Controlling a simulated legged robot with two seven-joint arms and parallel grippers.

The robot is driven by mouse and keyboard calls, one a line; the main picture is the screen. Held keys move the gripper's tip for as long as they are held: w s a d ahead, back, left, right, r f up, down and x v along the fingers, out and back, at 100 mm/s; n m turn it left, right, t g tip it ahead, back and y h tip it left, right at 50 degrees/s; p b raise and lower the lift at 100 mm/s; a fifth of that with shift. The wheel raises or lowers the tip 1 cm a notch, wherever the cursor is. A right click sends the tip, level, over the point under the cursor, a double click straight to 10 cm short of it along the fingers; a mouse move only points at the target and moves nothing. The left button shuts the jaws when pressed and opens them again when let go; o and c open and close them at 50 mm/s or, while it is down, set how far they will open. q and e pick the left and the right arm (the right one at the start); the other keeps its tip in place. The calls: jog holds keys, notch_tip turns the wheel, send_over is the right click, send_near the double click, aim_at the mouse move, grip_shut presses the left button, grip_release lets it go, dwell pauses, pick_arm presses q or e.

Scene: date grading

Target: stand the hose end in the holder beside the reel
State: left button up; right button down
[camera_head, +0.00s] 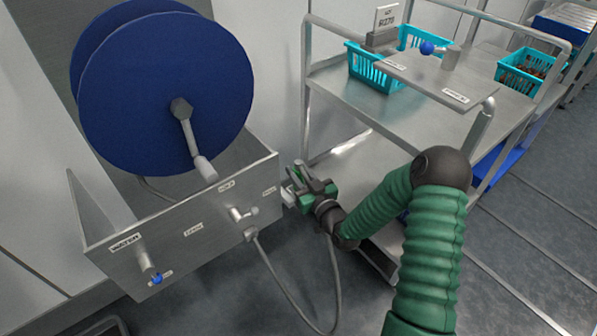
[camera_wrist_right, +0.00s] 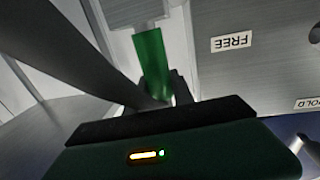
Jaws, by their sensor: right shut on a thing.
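The blue reel (camera_head: 165,95) with its crank (camera_head: 190,135) stands at left in the head view, above a grey metal panel (camera_head: 190,250). My right gripper (camera_head: 300,190) is at the panel's right end. It is shut on the hose end, which shows as a green piece (camera_wrist_right: 153,62) between the dark fingers in the wrist view. The grey hose (camera_head: 278,285) loops from the panel down and up behind the gripper. A pale grey piece (camera_wrist_right: 135,12) sits at the far end of the green piece; I cannot tell whether it is the holder. My left gripper is out of view.
A lever (camera_head: 240,213) and a blue-tipped valve (camera_head: 152,272) stick out of the panel. A "FREE" label (camera_wrist_right: 231,41) shows beside the held piece. A metal cart (camera_head: 340,75) with turquoise baskets (camera_head: 370,70) stands at right. Open floor (camera_head: 540,235) lies beyond it.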

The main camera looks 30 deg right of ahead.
jog(key=shift+f+b, duration=1.05)
jog(key=shift+f, duration=0.4)
jog(key=c, duration=1)
grip_release()
jog(key=s+p, duration=0.1)
jog(key=s, duration=0.4)
jog(key=s+a+p, duration=0.1)
jog(key=s, duration=0.5)
jog(key=s+p, duration=0.2)
jog(key=s, duration=0.3)
jog(key=shift+s+a, duration=0.15)
jog(key=shift+s, duration=0.25)
